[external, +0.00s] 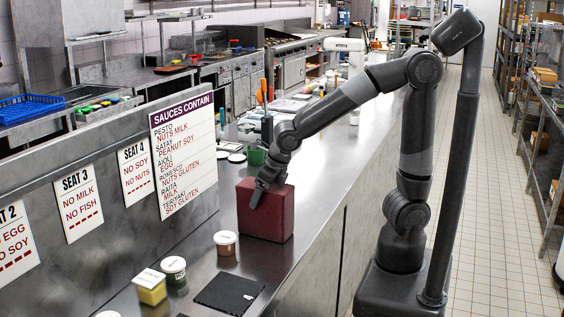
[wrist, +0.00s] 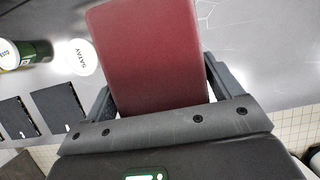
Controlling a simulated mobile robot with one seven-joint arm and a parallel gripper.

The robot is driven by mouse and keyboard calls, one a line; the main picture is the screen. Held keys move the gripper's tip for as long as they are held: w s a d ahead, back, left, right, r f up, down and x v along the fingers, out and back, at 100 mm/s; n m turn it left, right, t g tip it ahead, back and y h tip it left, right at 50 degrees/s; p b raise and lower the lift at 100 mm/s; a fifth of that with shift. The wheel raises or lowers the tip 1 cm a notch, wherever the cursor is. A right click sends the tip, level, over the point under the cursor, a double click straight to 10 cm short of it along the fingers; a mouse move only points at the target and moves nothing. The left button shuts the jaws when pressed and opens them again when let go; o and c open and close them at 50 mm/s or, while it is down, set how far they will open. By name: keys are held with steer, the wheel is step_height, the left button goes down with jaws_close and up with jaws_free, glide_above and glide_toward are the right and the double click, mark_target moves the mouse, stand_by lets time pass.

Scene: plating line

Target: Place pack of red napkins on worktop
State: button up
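The pack of red napkins is a dark red block (external: 275,212) at the worktop (external: 205,285), right of the sauce board in the external view. It appears to rest on the steel surface. My gripper (external: 258,197) is at the block, reaching down over its near left side. In the wrist view the red block (wrist: 150,50) fills most of the space between the two fingers of my gripper (wrist: 160,85), one finger along each side. A thin light gap seems to show by the right finger, so whether both fingers press on it is unclear.
The sauce board (external: 184,150) stands close on the left. A green cup (external: 256,156) is behind.

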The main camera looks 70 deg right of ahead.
steer(key=shift+o, duration=1.4)
steer(key=shift+r, duration=0.1)
steer(key=v, duration=1.2)
steer(key=shift+r, duration=0.15)
steer(key=shift+s+d+m, duration=0.15)
steer(key=shift+d+m, duration=0.3)
steer(key=shift+m, duration=0.25)
steer(key=s+d+f+m, duration=0.1)
steer(key=s+d+m, duration=0.3)
steer(key=m, duration=0.7)
steer(key=s+d+f+m, duration=0.1)
steer(key=s+d+m, duration=0.2)
steer(key=m, duration=0.9)
steer(key=s+d+f+m+t, duration=0.1)
steer(key=s+d+m, duration=0.3)
steer(key=m, duration=0.7)
steer(key=shift+s+d+m, duration=0.3)
steer(key=shift+s+d, duration=0.05)
steer(key=shift+d, duration=0.2)
